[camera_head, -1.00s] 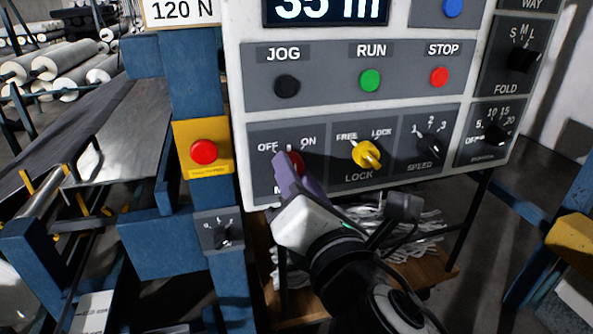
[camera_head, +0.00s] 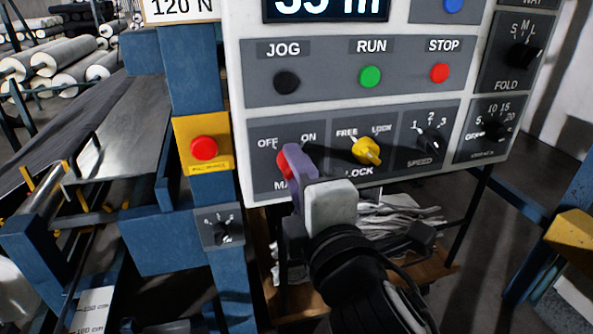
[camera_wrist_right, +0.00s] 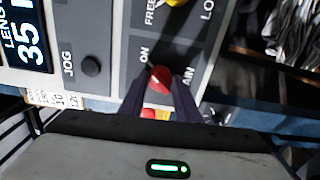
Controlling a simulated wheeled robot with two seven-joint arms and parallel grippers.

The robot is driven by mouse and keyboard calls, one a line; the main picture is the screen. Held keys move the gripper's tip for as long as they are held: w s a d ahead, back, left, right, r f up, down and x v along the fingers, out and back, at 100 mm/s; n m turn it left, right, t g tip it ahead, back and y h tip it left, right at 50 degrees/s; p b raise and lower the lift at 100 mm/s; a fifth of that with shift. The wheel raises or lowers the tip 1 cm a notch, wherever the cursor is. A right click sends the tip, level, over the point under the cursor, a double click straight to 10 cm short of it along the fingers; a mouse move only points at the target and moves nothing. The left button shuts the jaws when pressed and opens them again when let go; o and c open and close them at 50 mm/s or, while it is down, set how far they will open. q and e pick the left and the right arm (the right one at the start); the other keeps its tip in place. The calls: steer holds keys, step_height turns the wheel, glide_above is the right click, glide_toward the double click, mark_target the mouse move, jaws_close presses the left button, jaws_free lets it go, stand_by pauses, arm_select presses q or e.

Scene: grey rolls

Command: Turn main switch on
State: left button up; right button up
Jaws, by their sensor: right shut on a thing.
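The main switch (camera_head: 284,165) is a red rotary knob on the lower left of the control panel (camera_head: 236,110), between the OFF and ON labels. My right gripper (camera_head: 294,162), with purple fingers, is shut on this knob. The fingers cover part of the knob and of its MAIN label in the head view. In the right wrist view, the red knob (camera_wrist_right: 159,79) sits between the two fingertips (camera_wrist_right: 160,88), near the ON label. The knob's exact pointing direction is hard to tell. My left gripper is not in view.
The yellow LOCK knob (camera_head: 366,150) is just right of the gripper, with the SPEED knob (camera_head: 430,140) beyond it. The JOG (camera_head: 287,82), RUN (camera_head: 370,76) and STOP (camera_head: 440,73) buttons are above. A red button on a yellow plate (camera_head: 204,148) is to the left.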

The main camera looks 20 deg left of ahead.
steer(key=shift+m, duration=0.3)
steer(key=o, duration=1.1)
steer(key=shift+s, duration=0.1)
steer(key=b+v, duration=0.1)
steer(key=v, duration=0.9)
steer(key=shift+d, duration=0.15)
